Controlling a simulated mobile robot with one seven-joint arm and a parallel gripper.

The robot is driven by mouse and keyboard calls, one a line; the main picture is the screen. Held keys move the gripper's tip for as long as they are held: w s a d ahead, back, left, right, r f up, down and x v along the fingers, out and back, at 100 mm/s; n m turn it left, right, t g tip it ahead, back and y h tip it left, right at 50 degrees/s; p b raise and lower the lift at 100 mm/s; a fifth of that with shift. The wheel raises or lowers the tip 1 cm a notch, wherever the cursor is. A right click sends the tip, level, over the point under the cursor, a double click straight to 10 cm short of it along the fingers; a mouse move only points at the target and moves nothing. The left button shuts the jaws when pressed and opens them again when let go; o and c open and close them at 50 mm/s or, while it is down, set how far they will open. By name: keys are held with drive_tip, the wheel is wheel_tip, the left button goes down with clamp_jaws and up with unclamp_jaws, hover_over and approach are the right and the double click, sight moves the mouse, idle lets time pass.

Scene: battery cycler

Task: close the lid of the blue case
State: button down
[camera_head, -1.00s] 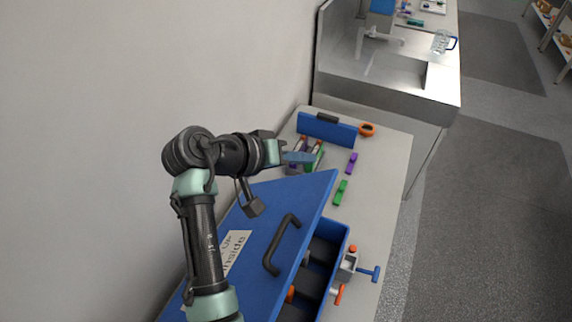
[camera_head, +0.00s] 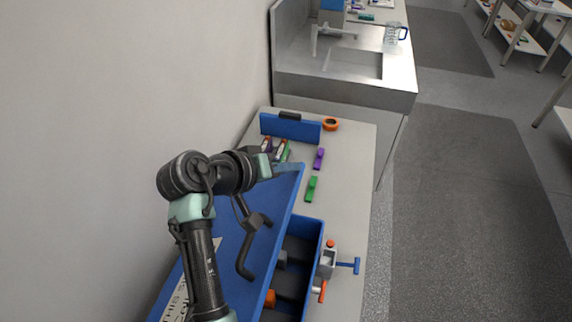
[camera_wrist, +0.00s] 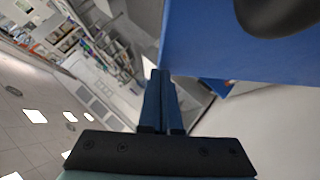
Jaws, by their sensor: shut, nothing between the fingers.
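The blue case (camera_head: 317,237) lies on the bench with its compartments exposed. Its blue lid (camera_head: 275,203) stands tilted open, leaning toward the wall, with a black handle (camera_head: 246,257) on its outer face. My gripper (camera_head: 299,167) is shut and empty at the lid's far top corner. In the wrist view, my shut fingers (camera_wrist: 160,75) point beside the lid's blue face (camera_wrist: 220,60), with the dark handle (camera_wrist: 278,12) at the upper right. The tips appear very close to the lid's edge; I cannot tell whether they touch.
Behind the lid are a blue upright block (camera_head: 290,127), an orange ring (camera_head: 330,124), a purple piece (camera_head: 318,159) and a green piece (camera_head: 311,189). A clamp with a blue handle (camera_head: 346,265) stands right of the case. The sink unit (camera_head: 345,80) is beyond; the floor at right is clear.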

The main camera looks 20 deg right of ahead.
drive_tip(key=s+d+f+m+y+b, duration=0.1)
drive_tip(key=d+f+b, duration=0.1)
drive_tip(key=f, duration=0.3)
drive_tip(key=s+d+f+t+y+b, duration=0.1)
drive_tip(key=s+d+f+y+b, duration=0.1)
drive_tip(key=f, duration=0.4)
drive_tip(key=s+d+f+m+t+y+b, duration=0.1)
drive_tip(key=s+d+f+b, duration=0.1)
drive_tip(key=f, duration=0.4)
drive_tip(key=shift+d+f+m+b, duration=0.15)
drive_tip(key=shift+d+m+b, duration=0.15)
drive_tip(key=shift+d+b, duration=0.4)
drive_tip(key=shift+a+f+b, duration=0.1)
drive_tip(key=shift+f+b, duration=0.2)
drive_tip(key=shift+f, duration=0.15)
drive_tip(key=shift+s+f, duration=0.1)
drive_tip(key=shift+f, duration=0.05)
drive_tip(key=shift+s+f, duration=0.1)
drive_tip(key=shift+f, duration=0.05)
drive_tip(key=r+p, duration=0.2)
drive_tip(key=r, duration=0.1)
drive_tip(key=r+p, duration=0.1)
drive_tip(key=p, duration=0.1)
drive_tip(key=shift+w+r, duration=0.25)
drive_tip(key=shift+r, duration=0.05)
drive_tip(key=d+b+v, duration=0.1)
drive_tip(key=v, duration=0.9)
drive_tip(key=shift+s+r, duration=0.25)
